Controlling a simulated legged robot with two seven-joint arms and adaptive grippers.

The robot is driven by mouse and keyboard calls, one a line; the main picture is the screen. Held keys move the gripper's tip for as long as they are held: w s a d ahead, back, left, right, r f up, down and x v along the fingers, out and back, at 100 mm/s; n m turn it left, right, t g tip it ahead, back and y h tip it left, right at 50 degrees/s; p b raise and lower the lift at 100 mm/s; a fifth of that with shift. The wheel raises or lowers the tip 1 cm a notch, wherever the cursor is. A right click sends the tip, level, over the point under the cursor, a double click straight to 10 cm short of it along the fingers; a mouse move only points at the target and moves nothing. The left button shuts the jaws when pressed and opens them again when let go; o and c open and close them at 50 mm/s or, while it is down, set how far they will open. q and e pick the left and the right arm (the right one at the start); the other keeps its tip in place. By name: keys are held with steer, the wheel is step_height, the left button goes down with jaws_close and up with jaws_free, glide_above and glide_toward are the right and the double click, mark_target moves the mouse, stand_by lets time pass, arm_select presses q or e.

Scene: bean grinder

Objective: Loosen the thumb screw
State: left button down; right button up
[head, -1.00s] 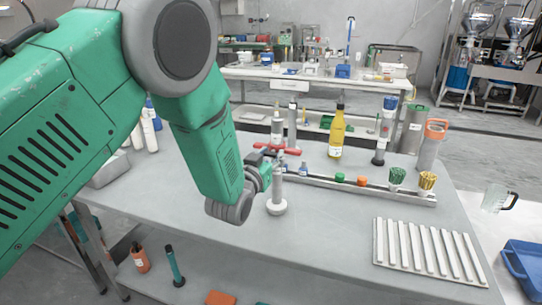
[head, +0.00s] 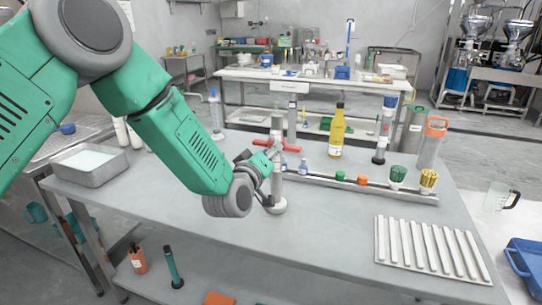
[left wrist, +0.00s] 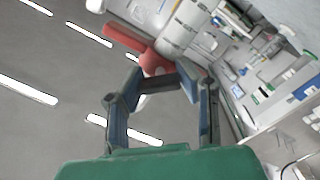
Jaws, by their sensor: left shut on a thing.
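A pale grey upright post (head: 276,185) on a round base (head: 276,206) stands on the grey table. A red winged part (head: 289,146), which looks like the thumb screw, sits at the post's upper part. It also shows in the left wrist view (left wrist: 155,60), beside a whitish cylinder. My left gripper (head: 266,162) reaches in from the left at the height of the red part. In the left wrist view, my left gripper's fingers (left wrist: 160,78) bend inward and are shut at the red part's hub. The exact contact is partly hidden. My right gripper is not in view.
Behind the post runs a rail (head: 340,186) with green and orange items and two brush cups. A yellow bottle (head: 338,132) stands behind it. A slatted tray (head: 428,250) lies at right, a metal pan (head: 90,166) at left. The table's front middle is clear.

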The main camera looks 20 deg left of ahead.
arm_select(q)
steer(key=n+b, duration=0.1)
steer(key=n, duration=0.1)
steer(key=n+b, duration=0.1)
steer(key=n, duration=0.2)
steer(key=shift+a+f+n+b, duration=0.1)
steer(key=shift+f+n+b, duration=0.1)
steer(key=shift+n+b, duration=1.3)
steer(key=shift+n, duration=0.7)
steer(key=shift+r, duration=0.1)
steer(key=c, duration=1.1)
jaws_free()
steer(key=shift+s, duration=0.1)
steer(key=shift+s, duration=0.3)
steer(key=s, duration=0.7)
steer(key=s+a, duration=0.1)
steer(key=s, duration=0.3)
steer(key=shift+a, duration=0.1)
